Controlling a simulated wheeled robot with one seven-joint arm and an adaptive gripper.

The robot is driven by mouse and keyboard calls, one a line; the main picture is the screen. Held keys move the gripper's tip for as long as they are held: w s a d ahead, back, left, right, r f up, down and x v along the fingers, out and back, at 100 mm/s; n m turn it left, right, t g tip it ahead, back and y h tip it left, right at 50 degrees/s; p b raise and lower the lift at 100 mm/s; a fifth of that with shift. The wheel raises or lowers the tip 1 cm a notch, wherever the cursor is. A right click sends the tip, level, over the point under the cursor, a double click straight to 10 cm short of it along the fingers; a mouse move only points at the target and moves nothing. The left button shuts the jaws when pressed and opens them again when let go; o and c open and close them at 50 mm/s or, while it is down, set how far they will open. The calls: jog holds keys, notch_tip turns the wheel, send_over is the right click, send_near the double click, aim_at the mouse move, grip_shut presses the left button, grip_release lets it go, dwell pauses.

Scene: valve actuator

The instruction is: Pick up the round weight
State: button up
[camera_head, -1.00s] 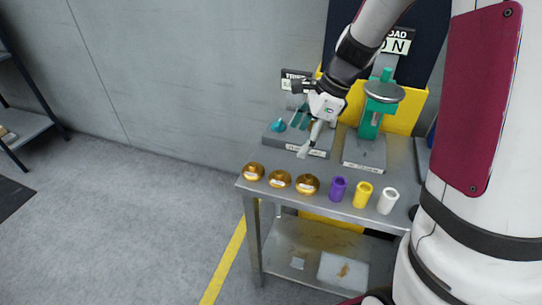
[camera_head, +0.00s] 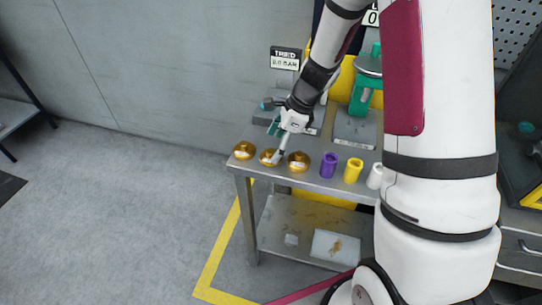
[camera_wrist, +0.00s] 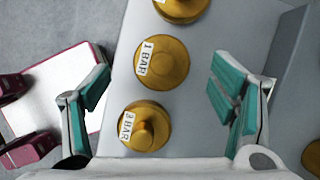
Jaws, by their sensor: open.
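Three round brass weights stand in a row near the front edge of the metal table: a left one (camera_head: 244,150), a middle one (camera_head: 268,158) and a right one (camera_head: 299,162). In the wrist view I see a weight labelled 1 BAR (camera_wrist: 168,62), one labelled 3 BAR (camera_wrist: 146,128) and part of another (camera_wrist: 182,8) at the top edge. My gripper (camera_head: 277,158) points down over the middle weight. In the wrist view my gripper (camera_wrist: 163,68) is open and empty, with its green-padded fingers on either side of the 1 BAR weight.
Purple (camera_head: 328,165), yellow (camera_head: 353,170) and white (camera_head: 375,176) cylinders stand right of the weights on the table (camera_head: 318,186). A green stand (camera_head: 361,95) is behind them. Another brass piece (camera_wrist: 312,157) shows at the wrist view's right edge.

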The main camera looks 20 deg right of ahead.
aim_at(272, 151)
jog(key=shift+x, duration=1.55)
jog(key=shift+w, duration=0.1)
jog(key=c, duration=1.3)
jog(key=shift+r, duration=0.1)
